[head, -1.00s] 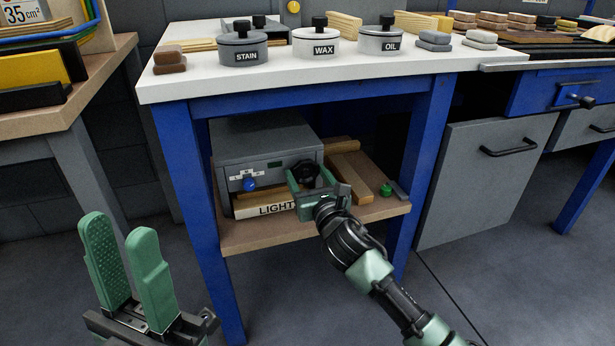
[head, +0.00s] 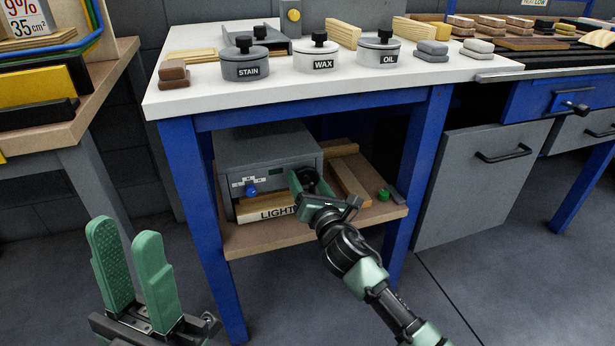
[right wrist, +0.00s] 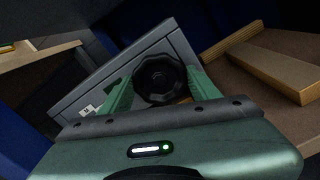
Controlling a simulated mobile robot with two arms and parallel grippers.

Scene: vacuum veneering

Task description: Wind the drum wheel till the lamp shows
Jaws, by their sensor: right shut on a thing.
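The drum wheel appears to be the black, lobed knob (head: 308,179) on the front of a grey box (head: 268,157) on the low shelf. My right gripper (head: 313,193) is shut on this wheel, partly hiding it in the head view. In the right wrist view the wheel (right wrist: 160,78) sits between the two green fingers, one on each side. A blue knob (head: 251,190) is on the box front, left of the wheel. I cannot make out a lit lamp on the box. My left gripper (head: 127,263) is open and empty at the lower left.
A pale strip lettered "LIGHT" (head: 270,213), partly hidden, lies under the box. Wooden strips (head: 350,182) and a green round piece (head: 383,195) lie on the shelf (head: 270,238). Blue table legs (head: 190,200) flank it. STAIN, WAX and OIL pots stand on the white top above.

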